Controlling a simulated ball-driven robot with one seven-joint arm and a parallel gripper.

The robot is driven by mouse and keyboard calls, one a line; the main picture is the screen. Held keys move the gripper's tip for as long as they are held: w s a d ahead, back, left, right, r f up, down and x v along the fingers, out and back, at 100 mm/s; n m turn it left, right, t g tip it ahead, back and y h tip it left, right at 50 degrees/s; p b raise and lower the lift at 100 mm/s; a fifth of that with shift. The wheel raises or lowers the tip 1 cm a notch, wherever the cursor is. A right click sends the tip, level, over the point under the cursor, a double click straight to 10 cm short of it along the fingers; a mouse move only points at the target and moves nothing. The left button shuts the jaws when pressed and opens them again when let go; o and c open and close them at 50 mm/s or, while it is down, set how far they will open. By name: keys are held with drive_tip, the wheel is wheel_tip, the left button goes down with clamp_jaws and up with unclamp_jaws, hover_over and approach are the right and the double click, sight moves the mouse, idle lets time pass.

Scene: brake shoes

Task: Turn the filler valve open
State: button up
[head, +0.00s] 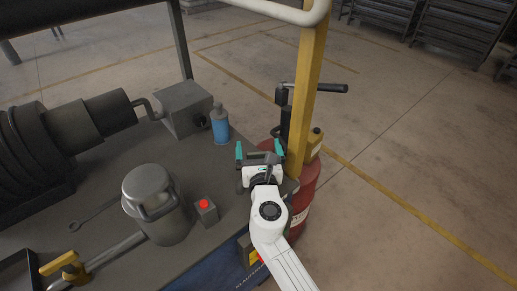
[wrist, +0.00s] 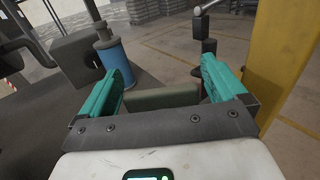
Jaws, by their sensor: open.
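A yellow lever-like handle (head: 62,266) sits on a grey pipe (head: 115,250) at the lower left of the head view; it looks like the filler valve, but I cannot be sure. The pipe runs to a grey lidded canister (head: 158,205) on the bench. My gripper (head: 259,152) is over the right end of the bench, well to the right of the handle. Its teal fingers are apart with nothing held between them, as the wrist view (wrist: 157,70) also shows. The handle is not in the wrist view.
A blue bottle (head: 220,127) stands by a grey box (head: 187,107) behind my gripper. A small box with a red button (head: 204,206) is beside the canister. A yellow post (head: 305,95) and red drum (head: 302,200) are close on the right. A wrench (head: 92,214) lies left.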

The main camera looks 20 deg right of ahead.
drive_tip(key=c, duration=1)
drive_tip(key=shift+o, duration=0.2)
drive_tip(key=shift+n+y, duration=0.3)
drive_tip(key=shift+y, duration=0.1)
drive_tip(key=n+y+p, duration=0.1)
drive_tip(key=n+y, duration=0.1)
drive_tip(key=y, duration=0.1)
drive_tip(key=n+y+p, duration=0.1)
drive_tip(key=y, duration=0.2)
drive_tip(key=shift+a+n+t, duration=0.2)
drive_tip(key=shift+n+t, duration=0.2)
drive_tip(key=shift+a+n+g+y+p, duration=0.25)
drive_tip(key=shift+n+y, duration=0.4)
drive_tip(key=shift+y, duration=0.35)
drive_tip(key=shift+a+n+g+y+p, duration=0.15)
drive_tip(key=shift+n+y+p, duration=0.15)
drive_tip(key=shift+n+y, duration=0.55)
drive_tip(key=shift+y, duration=0.25)
drive_tip(key=o, duration=1)
drive_tip(key=shift+d, duration=0.1)
drive_tip(key=shift+c, duration=0.2)
